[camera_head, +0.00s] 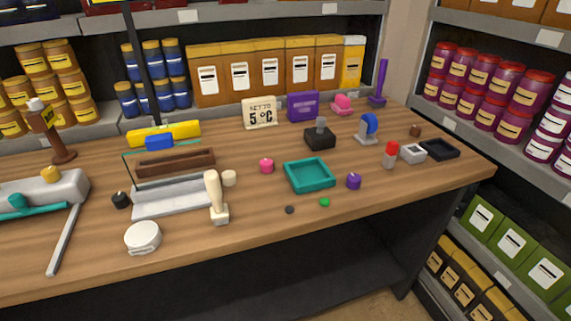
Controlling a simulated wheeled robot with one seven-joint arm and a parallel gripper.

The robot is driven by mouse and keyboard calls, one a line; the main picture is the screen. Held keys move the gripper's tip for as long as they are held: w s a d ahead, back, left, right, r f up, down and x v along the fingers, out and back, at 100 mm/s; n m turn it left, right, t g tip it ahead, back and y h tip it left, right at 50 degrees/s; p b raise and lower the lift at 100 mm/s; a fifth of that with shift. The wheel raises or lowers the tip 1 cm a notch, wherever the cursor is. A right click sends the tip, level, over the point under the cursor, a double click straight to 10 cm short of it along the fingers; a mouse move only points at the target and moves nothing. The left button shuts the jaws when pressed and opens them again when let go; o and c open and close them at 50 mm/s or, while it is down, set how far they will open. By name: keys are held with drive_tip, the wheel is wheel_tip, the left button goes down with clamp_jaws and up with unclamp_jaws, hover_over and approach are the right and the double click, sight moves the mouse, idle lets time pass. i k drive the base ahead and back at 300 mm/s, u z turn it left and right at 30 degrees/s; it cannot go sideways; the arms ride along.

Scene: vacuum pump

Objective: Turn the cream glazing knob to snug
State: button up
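A small cream round knob (229,178) stands at the right end of a glazing fixture. The fixture has a pale grey base (175,203), a brown bar (175,163) and a thin clear pane edged in green. I cannot tell how tight the knob is, or whether it touches the fixture. A taller cream handle on a small block (216,198) stands just in front of it and a little to the left. My gripper is not in view.
A white round tin (143,237) sits near the front edge. A black knob (121,200), pink knob (266,165) and teal tray (310,175) stand around the fixture. A grey device (50,188) is at left.

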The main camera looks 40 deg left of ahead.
sight(228, 177)
drive_tip(key=z, duration=0.05)
drive_tip(key=k, duration=1.05)
drive_tip(key=u, duration=1.5)
drive_tip(key=i, duration=1)
drive_tip(key=z, duration=0.45)
drive_tip(key=k, duration=0.1)
drive_tip(key=u, duration=0.05)
